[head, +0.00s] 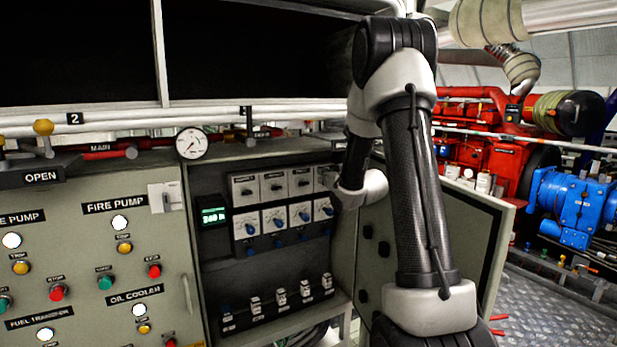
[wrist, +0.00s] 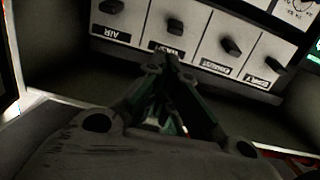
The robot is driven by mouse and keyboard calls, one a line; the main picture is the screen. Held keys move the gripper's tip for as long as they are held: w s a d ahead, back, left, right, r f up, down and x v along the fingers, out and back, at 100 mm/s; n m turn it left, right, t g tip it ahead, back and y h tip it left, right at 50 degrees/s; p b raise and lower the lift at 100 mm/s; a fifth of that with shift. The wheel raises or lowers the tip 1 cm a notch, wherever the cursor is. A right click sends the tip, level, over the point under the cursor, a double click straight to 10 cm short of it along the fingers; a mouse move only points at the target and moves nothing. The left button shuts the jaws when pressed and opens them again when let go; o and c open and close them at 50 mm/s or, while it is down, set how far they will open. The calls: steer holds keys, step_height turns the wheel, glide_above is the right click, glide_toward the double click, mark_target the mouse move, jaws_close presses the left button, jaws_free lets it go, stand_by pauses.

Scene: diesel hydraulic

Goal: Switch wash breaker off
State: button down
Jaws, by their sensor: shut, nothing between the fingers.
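The wash breaker is the dark knob (wrist: 176,25) on a pale panel, with a WASH label below it in the wrist view. In the head view the pale breaker row sits at the top of the open cabinet, and the wash breaker (head: 302,184) seems to be third from left. My gripper (wrist: 172,56) is shut and empty. Its fingertips overlap the WASH label in the wrist view, just below the knob. Contact cannot be told. In the head view my wrist is at the right end of the row, and the fingers are not clear.
The AIR knob (wrist: 112,6) and two other knobs flank the wash breaker. Blue rotary switches (head: 275,223) lie below the row, and small breakers (head: 281,297) lower still. The open cabinet door (head: 480,225) stands right, near my arm. A gauge (head: 192,143) is above left.

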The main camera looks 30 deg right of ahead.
steer(key=shift+w+a+r+t+y, duration=0.2)
steer(key=shift+r+t, duration=0.1)
steer(key=shift+r, duration=0.25)
steer(key=shift+w+a+r+t+y, duration=0.15)
steer(key=shift+r+t, duration=0.15)
steer(key=shift+r, duration=0.25)
steer(key=shift+w, duration=0.1)
glide_above(304, 184)
steer(key=d, duration=0.1)
steer(key=f, duration=0.3)
steer(key=shift+s+d, duration=0.25)
steer(key=shift+s, duration=0.05)
steer(key=shift+s+f, duration=0.15)
steer(key=shift+f, duration=0.3)
